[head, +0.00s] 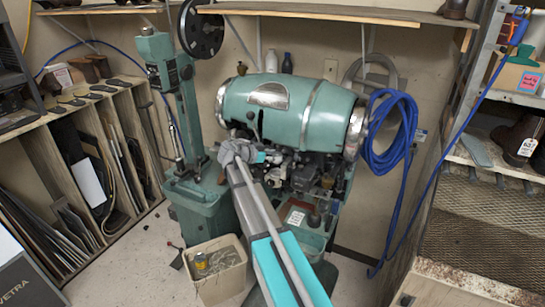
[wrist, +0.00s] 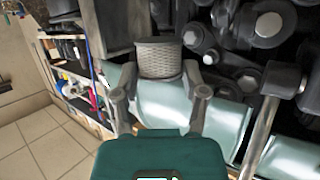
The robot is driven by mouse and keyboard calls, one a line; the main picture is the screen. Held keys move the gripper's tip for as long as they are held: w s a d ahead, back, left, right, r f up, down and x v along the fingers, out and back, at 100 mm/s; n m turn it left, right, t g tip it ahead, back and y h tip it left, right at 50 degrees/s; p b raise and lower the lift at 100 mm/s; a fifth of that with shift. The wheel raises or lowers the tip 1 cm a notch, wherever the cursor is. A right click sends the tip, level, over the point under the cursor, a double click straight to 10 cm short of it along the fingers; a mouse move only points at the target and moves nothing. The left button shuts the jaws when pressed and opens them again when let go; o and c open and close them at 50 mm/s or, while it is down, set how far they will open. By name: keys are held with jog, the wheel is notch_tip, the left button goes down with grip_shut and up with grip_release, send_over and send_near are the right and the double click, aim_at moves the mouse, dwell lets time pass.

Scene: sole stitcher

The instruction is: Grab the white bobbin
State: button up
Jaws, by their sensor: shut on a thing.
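The white bobbin (wrist: 158,60) shows in the wrist view as a pale grey spool with a cross-wound side and a darker top rim. It stands upright between the fingertips of my gripper (wrist: 160,76). My gripper is shut on it, with one finger at its left and one at its right. In the head view my arm reaches to the front of the green stitching machine (head: 290,105). My gripper (head: 238,152) is small there, and I cannot make out the bobbin.
Dark machine parts and bolts (wrist: 268,24) crowd close on the right of the bobbin. A bin (head: 216,272) stands on the floor below my arm. A blue hose (head: 392,130) hangs on the wall. Shelves flank both sides.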

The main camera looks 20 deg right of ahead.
jog(key=shift+r+p, duration=1.05)
jog(key=shift+r, duration=0.35)
jog(key=shift+s+f, duration=0.1)
jog(key=shift+s, duration=0.05)
